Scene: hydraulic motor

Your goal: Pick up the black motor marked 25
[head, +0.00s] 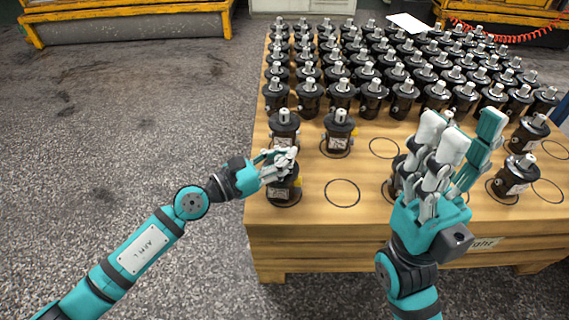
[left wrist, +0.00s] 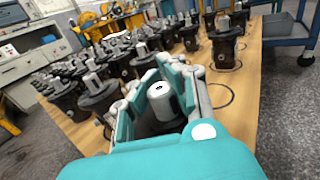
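Black motors with silver shafts stand on a wooden table. My left gripper (head: 283,160) is at the top of the front-left motor (head: 285,190), which stands upright on the table. In the left wrist view, the fingers of my left gripper (left wrist: 158,92) lie on both sides of this motor's pale shaft (left wrist: 163,101). Whether they press on it I cannot tell. My right gripper (head: 462,145) is raised over the front of the table, fingers apart and empty, partly hiding a motor behind it. The labels are too small to read, so I cannot tell which motor is marked 25.
Rows of motors (head: 371,98) fill the back of the wooden table (head: 312,232). One motor (head: 284,131) stands close behind the left gripper, another (head: 338,132) to its right. Empty drawn circles (head: 342,193) mark free spots. A blue cart (left wrist: 292,35) stands beyond the table.

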